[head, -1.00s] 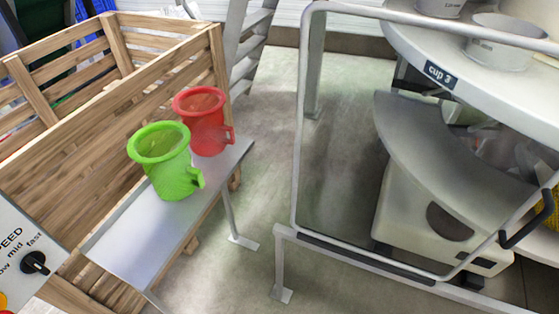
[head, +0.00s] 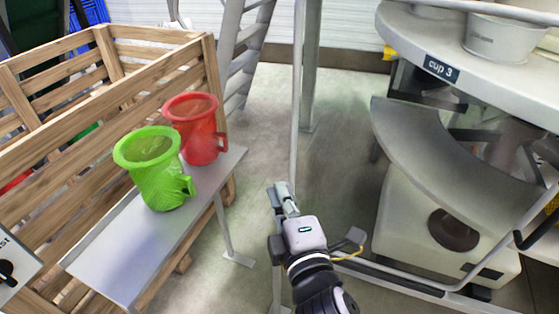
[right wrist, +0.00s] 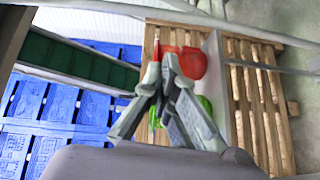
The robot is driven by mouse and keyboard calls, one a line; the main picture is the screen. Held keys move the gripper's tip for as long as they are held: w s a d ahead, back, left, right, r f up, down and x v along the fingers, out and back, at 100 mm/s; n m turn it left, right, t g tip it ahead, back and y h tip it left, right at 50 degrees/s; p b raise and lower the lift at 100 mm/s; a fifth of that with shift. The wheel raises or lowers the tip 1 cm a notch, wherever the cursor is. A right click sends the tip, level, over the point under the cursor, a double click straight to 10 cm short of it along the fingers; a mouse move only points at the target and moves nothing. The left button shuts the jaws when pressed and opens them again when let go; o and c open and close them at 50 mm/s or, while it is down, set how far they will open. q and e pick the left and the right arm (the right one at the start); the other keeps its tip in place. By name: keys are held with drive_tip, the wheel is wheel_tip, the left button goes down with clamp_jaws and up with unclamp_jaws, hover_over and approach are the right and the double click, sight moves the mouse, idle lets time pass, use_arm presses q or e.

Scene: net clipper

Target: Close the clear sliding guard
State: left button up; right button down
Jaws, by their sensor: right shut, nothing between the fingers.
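The clear sliding guard (head: 296,100) is a see-through panel in a pale tube frame, in front of the round machine at the right of the head view. Its left upright runs down behind my right gripper, and a black handle (head: 537,232) shows near its right side. My right gripper (head: 284,194) is shut and empty, close to the lower part of that left upright; I cannot tell whether they touch. Its closed fingertips also show in the right wrist view (right wrist: 168,62). My left gripper is not in view.
A wooden crate (head: 95,120) stands at the left. A metal shelf (head: 125,255) beside it bears a green cup (head: 155,170) and a red cup (head: 197,128). A white table edge (head: 440,45) labelled "cup 3" is at upper right. Open floor lies between shelf and guard.

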drive_tip(key=w+a+r+n+p, duration=0.1)
drive_tip(key=w+a+r, duration=0.1)
drive_tip(key=w+a, duration=0.5)
drive_tip(key=d+p, duration=0.1)
drive_tip(key=d, duration=0.5)
drive_tip(key=shift+w+f+y, duration=0.25)
drive_tip(key=shift+w+y, duration=0.1)
drive_tip(key=shift+y, duration=0.05)
